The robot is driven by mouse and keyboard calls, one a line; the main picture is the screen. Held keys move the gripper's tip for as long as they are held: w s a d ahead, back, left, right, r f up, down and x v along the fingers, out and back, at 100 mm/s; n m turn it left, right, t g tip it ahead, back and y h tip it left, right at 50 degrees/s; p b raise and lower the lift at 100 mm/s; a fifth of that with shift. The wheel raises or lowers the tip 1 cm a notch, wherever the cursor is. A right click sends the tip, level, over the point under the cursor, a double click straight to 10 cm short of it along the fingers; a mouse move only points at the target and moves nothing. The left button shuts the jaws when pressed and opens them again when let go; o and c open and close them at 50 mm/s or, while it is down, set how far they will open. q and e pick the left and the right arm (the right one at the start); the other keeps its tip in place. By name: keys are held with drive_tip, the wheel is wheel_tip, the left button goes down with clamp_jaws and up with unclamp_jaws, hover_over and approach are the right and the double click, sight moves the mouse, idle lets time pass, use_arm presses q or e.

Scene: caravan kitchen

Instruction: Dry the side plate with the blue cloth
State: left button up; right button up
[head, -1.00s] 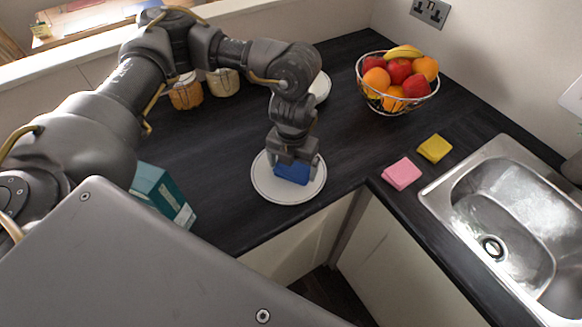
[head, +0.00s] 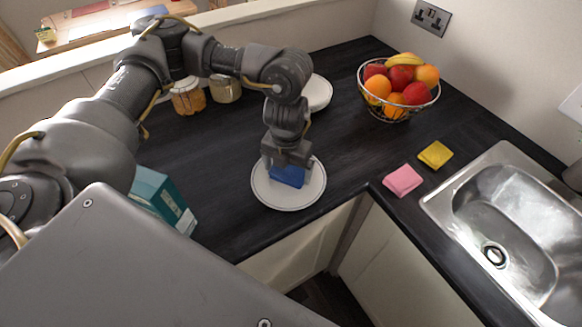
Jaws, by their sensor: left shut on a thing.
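The white side plate (head: 297,200) lies flat on the dark worktop near its front edge, left of the corner. My left gripper (head: 286,168) points down over the plate and is shut on the blue cloth (head: 288,177). The cloth is folded small and sits at the upper middle of the plate, seemingly touching it. The fingers partly hide the cloth and the plate's far rim. My right gripper is not in view.
A pink cloth (head: 402,180) and a yellow cloth (head: 435,154) lie by the sink (head: 480,172). A fruit basket (head: 399,112), another white plate (head: 319,92), jars (head: 188,99) and a teal box (head: 160,197) stand around.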

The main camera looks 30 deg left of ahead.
use_arm(q)
drive_tip(key=shift+s, duration=0.2)
drive_tip(key=shift+s+p, duration=0.35)
drive_tip(key=shift+s, duration=0.1)
drive_tip(key=shift+s+d+p, duration=0.15)
drive_tip(key=shift+d+p, duration=0.15)
drive_tip(key=shift+d, duration=0.2)
drive_tip(key=shift+w+d, duration=0.25)
drive_tip(key=shift+d, duration=0.2)
